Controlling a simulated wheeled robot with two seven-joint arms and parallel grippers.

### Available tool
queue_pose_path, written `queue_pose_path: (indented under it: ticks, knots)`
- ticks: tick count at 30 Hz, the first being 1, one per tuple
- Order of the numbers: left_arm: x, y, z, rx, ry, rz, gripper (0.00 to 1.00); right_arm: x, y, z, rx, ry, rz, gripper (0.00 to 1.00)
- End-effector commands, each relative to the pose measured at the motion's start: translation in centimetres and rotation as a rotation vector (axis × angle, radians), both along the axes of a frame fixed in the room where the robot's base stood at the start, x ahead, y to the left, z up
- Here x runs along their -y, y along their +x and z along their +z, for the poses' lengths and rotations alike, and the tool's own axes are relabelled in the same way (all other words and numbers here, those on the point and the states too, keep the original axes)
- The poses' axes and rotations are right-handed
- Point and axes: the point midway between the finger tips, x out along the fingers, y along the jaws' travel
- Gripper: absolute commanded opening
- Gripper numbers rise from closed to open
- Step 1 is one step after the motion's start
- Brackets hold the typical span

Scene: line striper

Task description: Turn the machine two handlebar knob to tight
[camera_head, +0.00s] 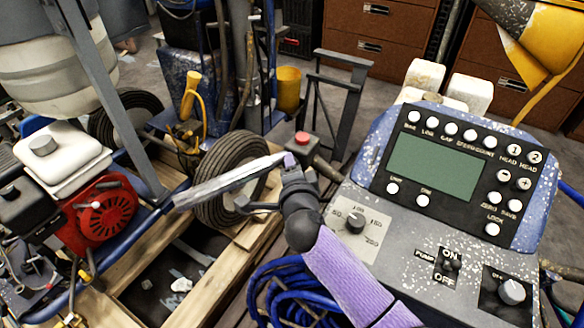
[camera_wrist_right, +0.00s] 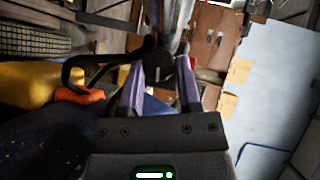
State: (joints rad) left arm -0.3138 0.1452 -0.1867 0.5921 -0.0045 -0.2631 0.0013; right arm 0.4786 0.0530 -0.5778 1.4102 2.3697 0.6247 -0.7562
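In the right wrist view, the two purple fingers of my right gripper (camera_wrist_right: 160,75) stand apart. A dark rounded piece (camera_wrist_right: 153,58) shows between and beyond their tips; I cannot tell whether they touch it or whether it is the handlebar knob. I cannot make out this gripper clearly in the head view. There, a yellow and dark speckled machine part (camera_head: 543,45) enters at the top right; a yellow part (camera_wrist_right: 38,85) also shows at the left of the wrist view, with an orange piece (camera_wrist_right: 80,95) and a black loop by it. My left gripper is not in view.
A speckled control panel (camera_head: 437,168) with a green screen and dials fills the right of the head view. A purple handlebar grip (camera_head: 345,275) with a grey lever (camera_head: 230,182) is near it. An engine (camera_head: 100,210) stands at left, brown cabinets (camera_head: 410,35) behind.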

Motion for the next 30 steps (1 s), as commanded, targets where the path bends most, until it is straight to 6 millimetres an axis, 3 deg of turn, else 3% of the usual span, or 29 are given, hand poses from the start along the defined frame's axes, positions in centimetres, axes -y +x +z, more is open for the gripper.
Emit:
queue_pose_path:
  ticks: [1, 5, 11, 18, 28, 29, 30]
  knots:
    - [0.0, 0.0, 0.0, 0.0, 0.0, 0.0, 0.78, 0.0, 0.0, 0.0, -0.001, 0.0, 0.0, 0.25]
    - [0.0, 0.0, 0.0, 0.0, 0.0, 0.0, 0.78, 0.0, 0.0, -0.1, -0.001, 0.0, 0.0, 0.0]
    - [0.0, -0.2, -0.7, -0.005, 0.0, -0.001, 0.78, 0.0, -0.1, -0.6, 0.03, 0.044, -0.002, 0.0]
    - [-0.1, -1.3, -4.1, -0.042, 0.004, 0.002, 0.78, 0.1, -0.1, -1.4, 0.192, 0.27, -0.001, 0.0]
    - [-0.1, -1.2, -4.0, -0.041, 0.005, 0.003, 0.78, 0.1, -0.1, -0.6, 0.216, 0.303, -0.002, 0.0]
    - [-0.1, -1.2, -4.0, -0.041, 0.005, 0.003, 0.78, 0.1, -0.1, -0.6, 0.216, 0.303, -0.002, 0.45]
    - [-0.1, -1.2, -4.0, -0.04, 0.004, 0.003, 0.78, 0.1, -0.1, -0.6, 0.216, 0.302, -0.002, 0.54]
